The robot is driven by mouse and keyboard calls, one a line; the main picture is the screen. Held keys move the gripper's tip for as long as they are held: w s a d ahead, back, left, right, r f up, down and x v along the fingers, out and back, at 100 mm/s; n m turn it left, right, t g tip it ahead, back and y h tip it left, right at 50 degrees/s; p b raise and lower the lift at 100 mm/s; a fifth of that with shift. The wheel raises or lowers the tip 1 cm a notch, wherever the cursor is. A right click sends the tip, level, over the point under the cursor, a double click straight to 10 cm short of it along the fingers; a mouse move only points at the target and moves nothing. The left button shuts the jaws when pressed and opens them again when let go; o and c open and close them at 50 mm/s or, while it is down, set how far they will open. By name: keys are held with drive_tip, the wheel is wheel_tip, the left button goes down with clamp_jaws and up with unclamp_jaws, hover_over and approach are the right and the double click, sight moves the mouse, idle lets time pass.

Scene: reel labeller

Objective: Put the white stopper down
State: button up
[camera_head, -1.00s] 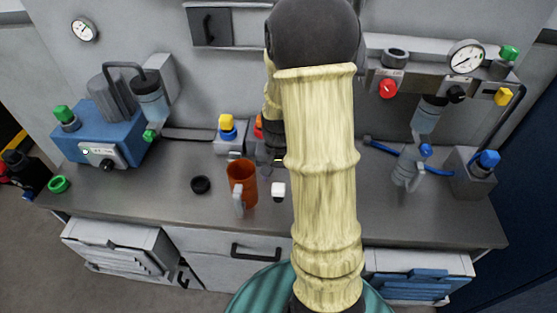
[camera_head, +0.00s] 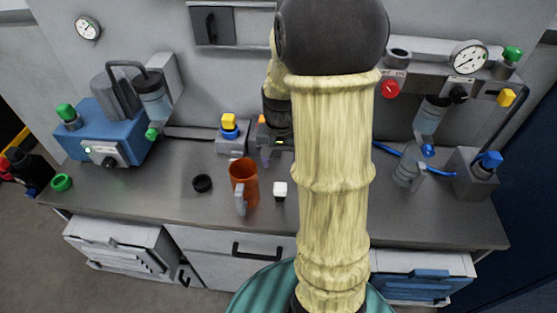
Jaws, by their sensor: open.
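The white stopper (camera_head: 280,188) stands on the grey counter (camera_head: 330,215), just right of the orange mug (camera_head: 243,183). A darker part shows beneath its white top. My gripper (camera_head: 266,158) is above and behind the stopper, apart from it. It is open, and I see nothing held in it. My arm hides part of the gripper and the counter to the right of the stopper.
A grey block with a yellow-topped knob (camera_head: 229,122) stands behind. A blue machine (camera_head: 105,130) is at left; a clear bottle (camera_head: 406,170) and valve block (camera_head: 480,175) are at right. The front counter is clear.

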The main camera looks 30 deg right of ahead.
drive_tip(key=s+a+r+n+t, duration=0.1)
drive_tip(key=s+a+n+t, duration=0.1)
drive_tip(key=s+a+n, duration=0.4)
drive_tip(key=a, duration=0.4)
drive_tip(key=shift+s+a+r+n+t, duration=0.15)
drive_tip(key=shift+s+a+n+t, duration=0.15)
drive_tip(key=shift+s+a+n, duration=0.1)
drive_tip(key=c, duration=0.5)
drive_tip(key=shift+w+d, duration=0.1)
drive_tip(key=shift+d, duration=0.05)
